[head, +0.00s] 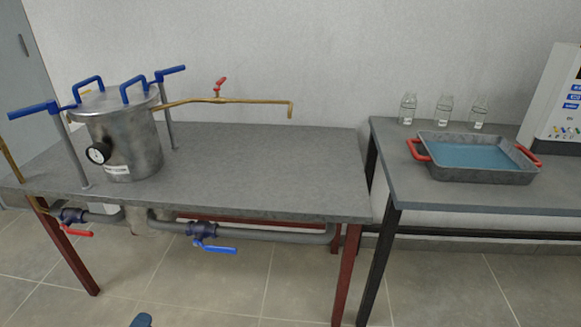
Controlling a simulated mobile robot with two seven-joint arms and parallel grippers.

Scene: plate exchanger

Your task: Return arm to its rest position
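Neither of my grippers shows clearly in the head view. A small dark blue piece at the bottom edge, left of the middle, may be part of my own body, but too little of it shows to tell. A metal vessel (124,135) with blue lid handles, a round gauge (98,153) and a brass pipe (225,101) stands on the left table (250,165). Nothing of mine touches it. A red-handled valve (72,217) and a blue-handled valve (205,232) sit on pipes below the table's front edge.
On the right table (400,172), a grey tray (490,174) with red handles holds blue liquid. Several glass bottles (443,110) stand behind it, and a white machine (556,100) is at the far right. A narrow gap separates the tables. Floor in front looks clear.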

